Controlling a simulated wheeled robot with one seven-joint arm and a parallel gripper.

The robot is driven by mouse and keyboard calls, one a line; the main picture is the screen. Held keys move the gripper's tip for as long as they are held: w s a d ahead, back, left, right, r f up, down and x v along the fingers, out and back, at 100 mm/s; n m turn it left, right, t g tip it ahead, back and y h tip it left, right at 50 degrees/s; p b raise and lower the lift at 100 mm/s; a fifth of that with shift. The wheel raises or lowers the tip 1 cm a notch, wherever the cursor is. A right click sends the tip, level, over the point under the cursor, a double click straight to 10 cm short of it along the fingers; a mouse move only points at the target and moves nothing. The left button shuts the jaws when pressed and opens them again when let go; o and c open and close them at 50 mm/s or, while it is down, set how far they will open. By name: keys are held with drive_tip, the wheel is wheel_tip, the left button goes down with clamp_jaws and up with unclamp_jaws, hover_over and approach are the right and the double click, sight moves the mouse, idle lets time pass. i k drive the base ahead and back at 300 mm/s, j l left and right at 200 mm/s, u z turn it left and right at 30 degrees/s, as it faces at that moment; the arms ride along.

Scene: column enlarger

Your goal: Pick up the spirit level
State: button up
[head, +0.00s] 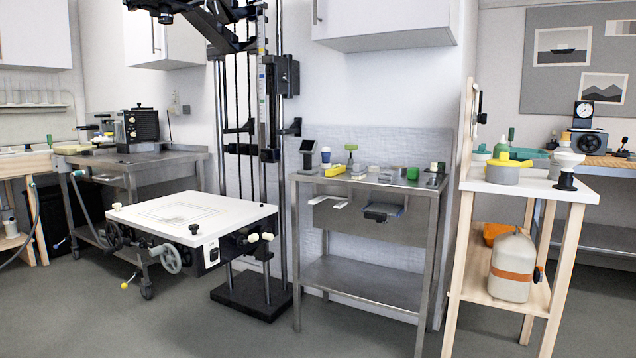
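A small yellow bar (335,171), which looks like the spirit level, lies on the top of the steel table (367,185) near its left end. It is small in the head view, so its vials and markings cannot be made out. Several small items lie close to it. My gripper is not in view.
A dark phone-like stand (307,154) and a blue cup (326,155) stand beside the bar. The enlarger's white baseboard (150,219) juts out left of the table. A wooden bench (573,190) stands at the right. The grey floor (335,335) in front is clear.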

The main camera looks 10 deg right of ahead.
sight(337, 169)
drive_tip(key=i+j+z, duration=0.1)
drive_tip(key=i, duration=0.35)
drive_tip(key=i+j+z, duration=0.15)
drive_tip(key=i, duration=0.35)
drive_tip(key=i+j+z, duration=0.1)
drive_tip(key=i+j, duration=0.25)
drive_tip(key=i+j+z, duration=0.1)
drive_tip(key=i+j, duration=0.2)
drive_tip(key=i, duration=0.2)
